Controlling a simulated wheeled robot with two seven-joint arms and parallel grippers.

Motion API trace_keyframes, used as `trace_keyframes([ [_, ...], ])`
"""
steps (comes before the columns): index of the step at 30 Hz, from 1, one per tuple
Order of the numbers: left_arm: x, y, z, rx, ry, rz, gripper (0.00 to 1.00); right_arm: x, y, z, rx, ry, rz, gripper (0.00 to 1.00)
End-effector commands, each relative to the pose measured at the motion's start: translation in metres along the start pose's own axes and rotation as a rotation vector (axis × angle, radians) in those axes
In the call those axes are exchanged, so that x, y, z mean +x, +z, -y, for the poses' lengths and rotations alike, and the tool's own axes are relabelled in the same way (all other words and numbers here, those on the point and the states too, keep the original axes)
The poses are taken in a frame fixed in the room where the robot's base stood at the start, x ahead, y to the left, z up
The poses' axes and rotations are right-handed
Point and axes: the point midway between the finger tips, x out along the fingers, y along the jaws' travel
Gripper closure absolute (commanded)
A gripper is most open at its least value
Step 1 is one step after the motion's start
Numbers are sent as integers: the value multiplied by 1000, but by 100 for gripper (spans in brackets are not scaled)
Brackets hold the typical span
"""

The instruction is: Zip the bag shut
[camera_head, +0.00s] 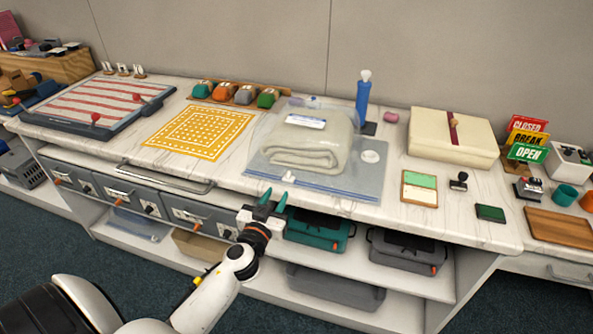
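The clear plastic bag (345,180) lies on the white counter with a folded pale cloth (303,158) inside. Its back part bulges around the cloth, and its bluish front part lies flat toward the counter's front edge. A round white valve-like disc (370,156) is on its right side. A small whitish piece (290,178), perhaps the zip slider, sits near the bag's front edge. How far the zip is closed cannot be told. My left gripper (273,197) has teal fingertips spread apart, empty, just in front of the bag's front edge. My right gripper is not in view.
A blue pump-like cylinder (363,98) stands behind the bag. A yellow patterned cloth (200,131) lies to the left; a cream box (451,138) and a green-and-white card (420,188) are to the right. Drawers and a shelf with cases (320,231) are below the counter.

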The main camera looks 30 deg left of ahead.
Motion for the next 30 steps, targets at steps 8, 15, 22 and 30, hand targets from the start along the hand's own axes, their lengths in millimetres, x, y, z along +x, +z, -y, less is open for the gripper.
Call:
trace_keyframes([
  [8,58,2,0,2,1,1,67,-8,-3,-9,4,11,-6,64],
  [15,93,0,0,3,0,-1,67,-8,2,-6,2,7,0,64],
  [22,103,-1,0,2,0,-2,67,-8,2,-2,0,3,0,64],
  [30,103,-1,0,2,0,-2,77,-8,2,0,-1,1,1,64],
])
